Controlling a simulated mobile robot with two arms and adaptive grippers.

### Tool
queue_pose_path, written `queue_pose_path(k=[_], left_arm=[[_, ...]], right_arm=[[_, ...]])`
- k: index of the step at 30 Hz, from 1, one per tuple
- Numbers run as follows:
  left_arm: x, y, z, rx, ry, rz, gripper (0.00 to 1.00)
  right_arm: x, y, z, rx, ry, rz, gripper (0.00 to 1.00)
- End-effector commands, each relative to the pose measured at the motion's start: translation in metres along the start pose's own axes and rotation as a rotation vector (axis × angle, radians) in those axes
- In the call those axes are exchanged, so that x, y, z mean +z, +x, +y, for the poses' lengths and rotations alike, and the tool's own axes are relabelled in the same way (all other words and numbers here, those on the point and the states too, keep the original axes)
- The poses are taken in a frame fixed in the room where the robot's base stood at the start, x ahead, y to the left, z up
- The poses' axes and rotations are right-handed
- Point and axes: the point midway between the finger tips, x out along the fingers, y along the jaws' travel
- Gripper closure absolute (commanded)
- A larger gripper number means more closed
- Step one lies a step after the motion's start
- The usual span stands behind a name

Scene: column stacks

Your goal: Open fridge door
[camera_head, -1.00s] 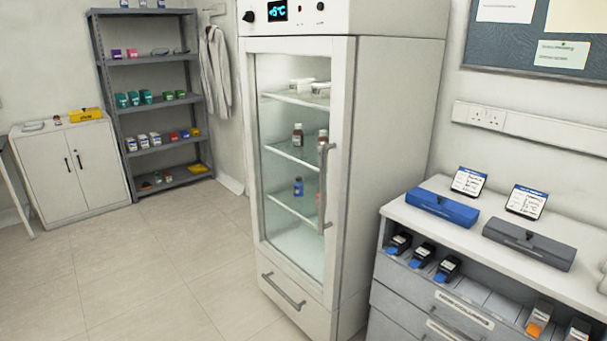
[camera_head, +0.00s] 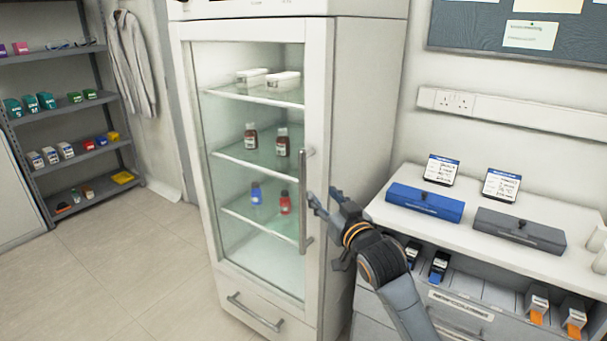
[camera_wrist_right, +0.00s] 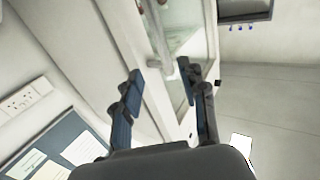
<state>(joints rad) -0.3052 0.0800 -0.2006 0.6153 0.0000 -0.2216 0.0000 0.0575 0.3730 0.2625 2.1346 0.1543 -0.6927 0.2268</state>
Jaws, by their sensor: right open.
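The fridge (camera_head: 365,110) is a tall white cabinet with a glass door (camera_head: 318,90), which is shut. A vertical grey bar handle (camera_head: 303,215) runs along the door's right side. My right gripper (camera_head: 322,196) is open and empty, just right of the handle at about its middle height in the head view. In the right wrist view, the handle (camera_wrist_right: 156,35) lies ahead of the gap between the open fingers of my right gripper (camera_wrist_right: 160,72). I cannot tell whether a finger touches it. My left gripper is out of view.
A counter (camera_head: 390,210) with a blue case (camera_head: 425,203) and a grey case (camera_head: 518,232) stands right of the fridge, close to my right arm. The floor (camera_head: 135,255) in front and left is clear. A shelf rack (camera_head: 60,115) stands at the left.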

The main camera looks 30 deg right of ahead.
Motion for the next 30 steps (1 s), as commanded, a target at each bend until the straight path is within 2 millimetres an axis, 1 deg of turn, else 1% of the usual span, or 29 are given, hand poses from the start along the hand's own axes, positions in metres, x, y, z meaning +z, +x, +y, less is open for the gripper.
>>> queue_pose_path(k=[5, 12, 16, 18, 22, 30], left_arm=[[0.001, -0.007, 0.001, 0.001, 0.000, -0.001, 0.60], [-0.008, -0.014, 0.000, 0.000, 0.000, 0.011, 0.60], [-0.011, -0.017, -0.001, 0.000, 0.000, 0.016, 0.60], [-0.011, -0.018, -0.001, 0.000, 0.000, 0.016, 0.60], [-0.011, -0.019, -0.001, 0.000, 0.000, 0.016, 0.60], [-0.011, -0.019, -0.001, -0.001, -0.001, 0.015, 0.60]], right_arm=[[-0.002, 0.033, 0.000, 0.000, 0.001, 0.000, 0.58], [-0.001, 0.085, 0.000, 0.000, 0.001, -0.001, 0.58], [-0.001, 0.106, 0.000, 0.000, 0.000, -0.002, 0.58], [0.000, 0.115, 0.000, 0.000, 0.000, -0.001, 0.58], [0.001, 0.124, 0.000, 0.000, -0.001, -0.001, 0.58], [0.001, 0.128, -0.001, -0.001, -0.002, -0.001, 0.58]])
